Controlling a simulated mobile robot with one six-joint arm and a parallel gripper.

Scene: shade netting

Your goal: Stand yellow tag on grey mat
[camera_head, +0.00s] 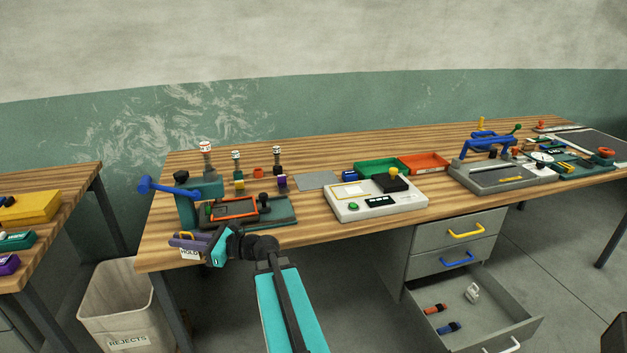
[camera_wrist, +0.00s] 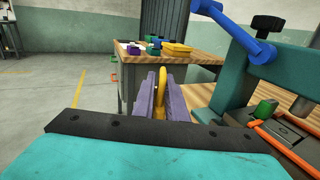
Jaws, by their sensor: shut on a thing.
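My gripper (camera_head: 186,239) is near the front left corner of the long bench, beside the teal press. In the wrist view its two purple fingers are shut on a slim yellow piece, which appears to be the yellow tag (camera_wrist: 161,102). The fingers hide most of its sides. In the head view only a small bit of yellow shows between the fingers. The grey mat (camera_head: 318,180) lies flat and bare at the back of the bench, well to the right of my gripper, left of the blue block and green tray.
The teal press (camera_head: 203,205) with its blue lever stands close to my gripper. Stamps (camera_head: 278,160) stand behind it. A white box (camera_head: 375,207) with a green button sits in front of the mat. A green tray (camera_head: 382,168) is right of it. A lower drawer (camera_head: 475,310) is open.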

